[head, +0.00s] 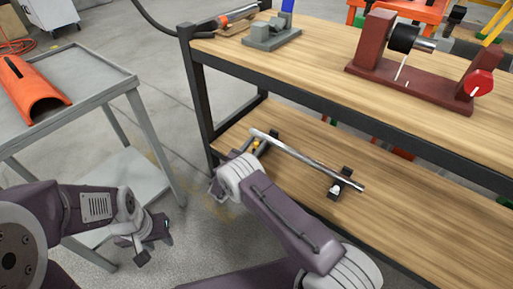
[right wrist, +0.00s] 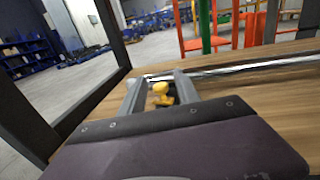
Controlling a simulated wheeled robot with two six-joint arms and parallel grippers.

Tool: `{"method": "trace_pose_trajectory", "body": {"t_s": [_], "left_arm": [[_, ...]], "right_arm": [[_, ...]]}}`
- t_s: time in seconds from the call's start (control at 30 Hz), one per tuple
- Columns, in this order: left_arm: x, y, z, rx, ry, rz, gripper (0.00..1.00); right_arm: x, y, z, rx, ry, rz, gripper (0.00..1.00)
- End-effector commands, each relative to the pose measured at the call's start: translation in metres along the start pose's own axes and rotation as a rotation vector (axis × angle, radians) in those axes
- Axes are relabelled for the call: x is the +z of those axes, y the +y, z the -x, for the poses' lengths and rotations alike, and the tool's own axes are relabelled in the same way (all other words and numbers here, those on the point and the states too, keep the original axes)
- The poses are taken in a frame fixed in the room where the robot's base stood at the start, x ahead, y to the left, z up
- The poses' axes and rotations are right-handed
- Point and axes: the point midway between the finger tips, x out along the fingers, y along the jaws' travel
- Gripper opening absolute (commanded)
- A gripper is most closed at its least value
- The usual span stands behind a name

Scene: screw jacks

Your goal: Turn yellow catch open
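The yellow catch (head: 257,144) sits on a dark stand at the left end of a metal bar (head: 305,158) on the bench's lower shelf. In the right wrist view the yellow catch (right wrist: 161,91) shows between the two grey fingers of my right gripper (right wrist: 157,83). These fingers are apart, one on each side; I cannot tell whether either touches it. In the head view my right wrist hides part of the stand. My left gripper (head: 150,241) is open and empty, low beside the grey cart.
A dark stand (head: 341,185) holds the bar's right end. The lower shelf (head: 400,205) is otherwise mostly bare. A grey cart (head: 98,85) with an orange trough (head: 32,92) stands left.

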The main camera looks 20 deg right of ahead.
Motion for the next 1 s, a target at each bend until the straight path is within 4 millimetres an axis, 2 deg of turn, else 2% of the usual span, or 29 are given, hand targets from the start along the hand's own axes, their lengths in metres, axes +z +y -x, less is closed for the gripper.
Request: {"method": "trace_pose_trajectory", "body": {"t_s": [0.23,0.27,0.3,0.4,0.57,0.7,0.8,1.0], "left_arm": [[0.000,0.000,-0.001,0.000,0.000,0.000,0.36],[0.000,0.000,-0.001,0.000,0.000,0.000,0.36],[0.000,0.000,-0.001,0.000,0.000,0.000,0.36],[0.000,0.000,-0.001,0.000,0.000,0.000,0.36],[0.000,0.000,0.004,0.000,0.000,0.000,0.36],[-0.003,0.001,0.032,0.000,0.000,0.000,0.36],[-0.005,0.001,0.046,0.000,0.001,0.000,0.36],[-0.005,0.001,0.052,0.000,0.000,0.000,0.36]], "right_arm": [[0.001,0.000,-0.003,0.001,0.000,0.000,0.38],[0.001,0.000,-0.003,0.000,0.000,0.000,0.35],[0.001,0.000,-0.003,0.000,0.000,0.000,0.24],[0.001,0.000,-0.002,0.000,0.000,0.000,0.00],[0.003,0.000,-0.003,0.008,-0.001,0.002,0.00],[0.010,-0.002,-0.003,0.100,-0.001,0.008,0.00],[0.008,-0.002,-0.004,0.183,0.000,0.007,0.00],[0.002,-0.001,-0.003,0.261,0.000,0.000,0.00]]}}
